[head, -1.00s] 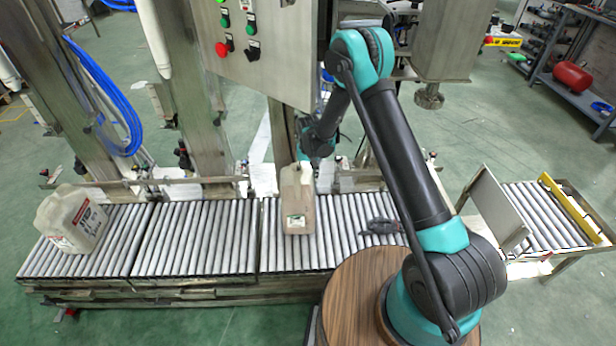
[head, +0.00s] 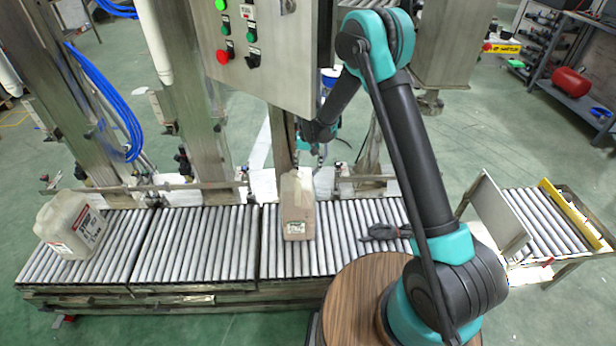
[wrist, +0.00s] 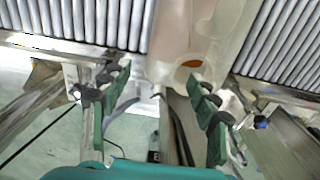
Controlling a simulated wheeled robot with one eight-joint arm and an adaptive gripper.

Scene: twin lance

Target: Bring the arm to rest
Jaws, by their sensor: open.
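My gripper is open and empty. In the wrist view its two green-and-grey fingers (wrist: 160,90) stand wide apart. The mouth of a translucent jug (wrist: 208,30) shows beyond the fingertips, and no contact with it is visible. In the head view my gripper (head: 318,148) is behind and above this middle jug (head: 298,212), near the machine frame, and its fingers are hard to make out. The jug stands upright on the roller conveyor. My arm is raised and bent, running from its base at the lower right up and back over the conveyor.
A second labelled jug (head: 74,226) stands at the conveyor's left end. A dark object (head: 385,232) lies on the rollers (head: 345,255) right of the middle jug. A steel control panel (head: 262,45) hangs close to my forearm. A metal plate (head: 497,218) stands upright at the right.

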